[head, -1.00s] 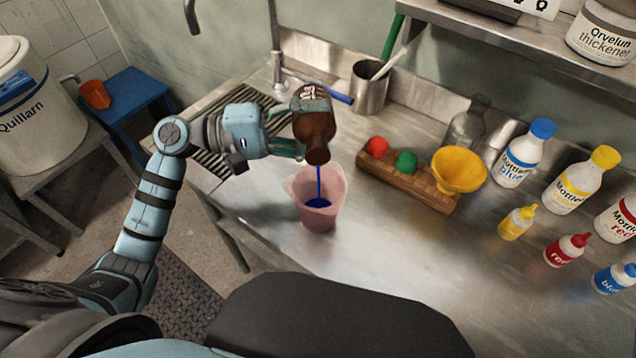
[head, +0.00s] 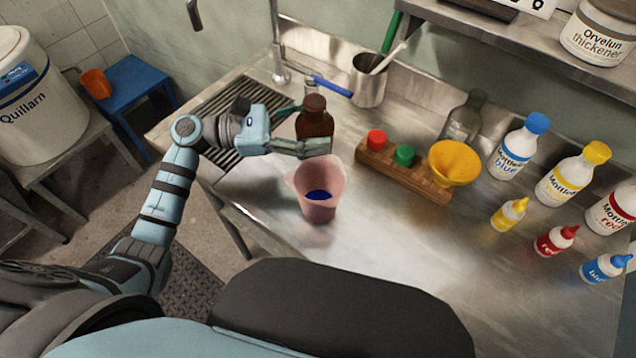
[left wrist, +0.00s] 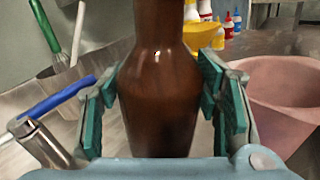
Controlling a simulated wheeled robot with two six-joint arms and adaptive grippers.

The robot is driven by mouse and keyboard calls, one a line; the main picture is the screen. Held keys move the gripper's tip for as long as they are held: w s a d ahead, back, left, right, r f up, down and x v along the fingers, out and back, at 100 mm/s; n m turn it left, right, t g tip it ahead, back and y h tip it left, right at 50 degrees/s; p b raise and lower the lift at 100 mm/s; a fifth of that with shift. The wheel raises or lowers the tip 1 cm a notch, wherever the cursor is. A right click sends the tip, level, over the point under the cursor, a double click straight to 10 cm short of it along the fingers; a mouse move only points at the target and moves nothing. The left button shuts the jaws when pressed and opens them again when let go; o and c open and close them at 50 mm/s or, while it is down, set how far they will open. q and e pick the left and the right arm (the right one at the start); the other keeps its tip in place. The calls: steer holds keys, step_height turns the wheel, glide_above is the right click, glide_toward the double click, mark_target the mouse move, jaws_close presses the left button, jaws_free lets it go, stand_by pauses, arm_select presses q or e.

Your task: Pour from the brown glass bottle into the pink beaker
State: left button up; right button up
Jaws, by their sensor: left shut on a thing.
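The brown glass bottle (head: 314,121) is upright in the head view, behind the pink beaker (head: 319,186). My left gripper (head: 312,138) is shut on the bottle's body from the left. The left wrist view shows the brown bottle (left wrist: 160,85) between the green finger pads of my left gripper (left wrist: 160,100). The pink beaker also shows at the right of that view (left wrist: 285,95). Dark blue liquid (head: 319,196) lies in the bottom of the beaker. No stream runs from the bottle. I cannot tell whether the bottle touches the counter. My right gripper is not in view.
A wooden block (head: 405,172) with red and green caps and a yellow funnel (head: 455,163) stands to the right. Several dye bottles stand farther right. The front of the counter is clear.

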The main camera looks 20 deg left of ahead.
mark_target(314, 107)
arm_select(q)
steer(key=shift+w+f+n, duration=0.3)
steer(key=shift+f+n, duration=0.5)
steer(key=shift+f, duration=0.1)
steer(key=shift+r, duration=0.25)
step_height(314, 107, up, 6)
steer(key=p, duration=0.3)
steer(key=shift+f+p, duration=0.1)
steer(key=shift+p, duration=0.25)
steer(key=shift+f, duration=0.15)
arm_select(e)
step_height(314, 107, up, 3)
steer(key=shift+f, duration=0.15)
